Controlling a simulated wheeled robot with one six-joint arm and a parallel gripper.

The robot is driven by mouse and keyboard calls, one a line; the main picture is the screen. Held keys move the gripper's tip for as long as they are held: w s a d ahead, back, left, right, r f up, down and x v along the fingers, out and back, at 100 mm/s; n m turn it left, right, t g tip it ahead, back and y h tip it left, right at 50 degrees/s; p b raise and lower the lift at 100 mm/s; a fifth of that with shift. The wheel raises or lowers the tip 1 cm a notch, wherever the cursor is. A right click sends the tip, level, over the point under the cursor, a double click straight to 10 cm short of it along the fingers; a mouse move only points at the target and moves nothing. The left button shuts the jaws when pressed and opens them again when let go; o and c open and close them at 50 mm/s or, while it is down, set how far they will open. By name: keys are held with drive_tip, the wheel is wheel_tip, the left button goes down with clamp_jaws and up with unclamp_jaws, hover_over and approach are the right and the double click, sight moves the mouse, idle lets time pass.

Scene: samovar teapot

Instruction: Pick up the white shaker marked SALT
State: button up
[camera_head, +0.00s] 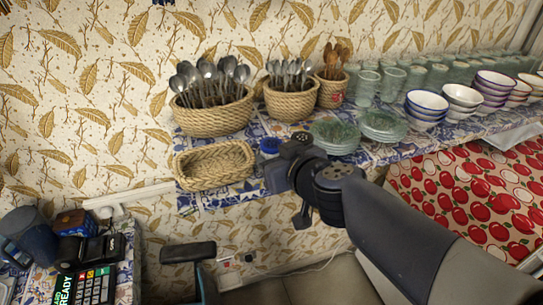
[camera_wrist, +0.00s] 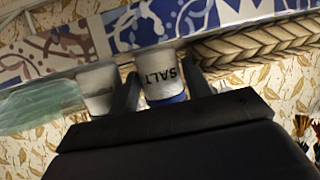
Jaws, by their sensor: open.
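The white shaker marked SALT (camera_wrist: 160,76) stands between the two fingers of my gripper (camera_wrist: 161,68) in the wrist view, its lettering upside down and its blue cap toward the gripper body. My gripper is open, with one finger on each side of the shaker; whether either finger touches it I cannot tell. In the head view a blue cap (camera_head: 270,145) shows just left of my gripper (camera_head: 279,176), whose fingertips are hard to make out. The shaker's body is mostly hidden there.
A second pale shaker (camera_wrist: 97,88) stands just outside the left finger in the wrist view. An empty wicker basket (camera_head: 214,165) lies close on the left. Spoon baskets (camera_head: 215,118) stand behind, and stacked glass plates (camera_head: 336,136) stand close on the right of the tiled shelf.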

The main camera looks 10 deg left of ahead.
drive_tip(key=c, duration=0.7)
drive_tip(key=shift+o, duration=0.2)
drive_tip(key=shift+r, duration=0.1)
